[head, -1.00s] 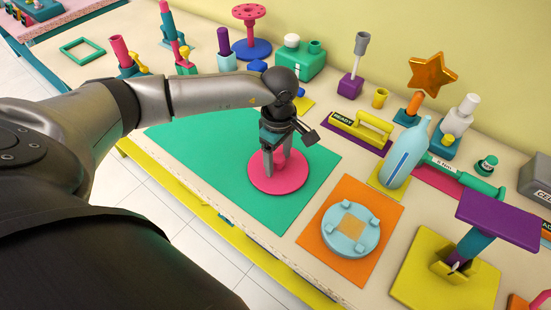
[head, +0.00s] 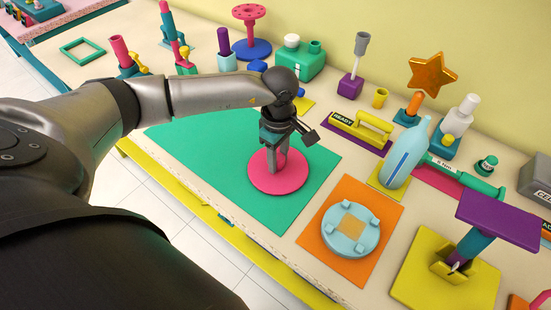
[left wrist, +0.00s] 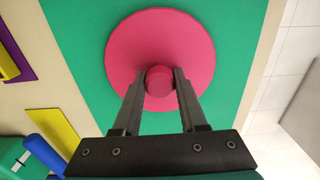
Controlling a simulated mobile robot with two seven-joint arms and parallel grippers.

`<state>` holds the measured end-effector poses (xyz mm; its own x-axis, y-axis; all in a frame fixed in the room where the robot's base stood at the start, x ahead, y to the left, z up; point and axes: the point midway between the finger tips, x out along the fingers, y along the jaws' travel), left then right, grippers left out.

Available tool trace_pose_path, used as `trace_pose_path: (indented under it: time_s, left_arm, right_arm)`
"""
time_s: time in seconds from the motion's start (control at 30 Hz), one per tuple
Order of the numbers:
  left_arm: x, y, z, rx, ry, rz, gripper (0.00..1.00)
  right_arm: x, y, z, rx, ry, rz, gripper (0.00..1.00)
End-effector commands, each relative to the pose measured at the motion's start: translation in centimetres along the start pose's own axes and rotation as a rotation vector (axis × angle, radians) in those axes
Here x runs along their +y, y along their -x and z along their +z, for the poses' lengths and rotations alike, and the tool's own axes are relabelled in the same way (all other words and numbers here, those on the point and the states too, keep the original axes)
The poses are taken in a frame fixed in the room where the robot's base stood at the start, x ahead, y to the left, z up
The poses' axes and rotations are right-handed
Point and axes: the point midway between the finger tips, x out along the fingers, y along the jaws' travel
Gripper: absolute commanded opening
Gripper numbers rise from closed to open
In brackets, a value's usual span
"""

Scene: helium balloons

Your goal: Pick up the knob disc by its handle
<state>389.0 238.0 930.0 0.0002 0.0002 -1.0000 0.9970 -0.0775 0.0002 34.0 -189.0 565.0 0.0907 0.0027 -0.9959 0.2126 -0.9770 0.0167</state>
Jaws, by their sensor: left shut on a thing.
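The knob disc (head: 278,183) is a flat pink disc lying on a green mat (head: 210,165) in the head view. In the left wrist view the disc (left wrist: 192,55) has a short round pink handle (left wrist: 160,80) at its middle. My left gripper (head: 277,165) points down over the disc. Its two dark fingers (left wrist: 160,82) are shut on the handle, one on each side. The disc appears to rest on the mat. My right gripper is not in view.
An orange mat (head: 322,237) with a light blue round piece (head: 329,239) lies to the right. A blue bottle (head: 408,150), a yellow handle piece (head: 364,127) and a purple-topped stand (head: 500,217) stand further right. The green mat around the disc is clear.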

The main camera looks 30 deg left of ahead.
Motion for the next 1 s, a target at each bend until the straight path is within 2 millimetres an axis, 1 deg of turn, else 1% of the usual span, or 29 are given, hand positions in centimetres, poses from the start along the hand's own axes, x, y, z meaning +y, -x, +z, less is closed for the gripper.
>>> trace_pose_path:
  time_s: [0.33, 0.8, 0.9, 1.0]
  left_arm:
    - [0.0, 0.3, 0.0, 0.000, 0.000, 0.001, 0.00]
    - [0.1, 3.6, 0.0, -0.001, 0.000, 0.002, 0.00]
    - [0.0, 4.1, 0.0, -0.001, 0.000, 0.001, 0.00]
    - [0.0, 4.1, 0.0, -0.001, 0.000, 0.000, 0.00]
  right_arm:
    - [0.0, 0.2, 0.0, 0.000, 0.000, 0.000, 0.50]
    - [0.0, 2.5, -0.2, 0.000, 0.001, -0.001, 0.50]
    - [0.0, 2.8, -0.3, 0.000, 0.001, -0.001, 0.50]
    - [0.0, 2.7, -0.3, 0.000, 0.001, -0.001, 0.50]
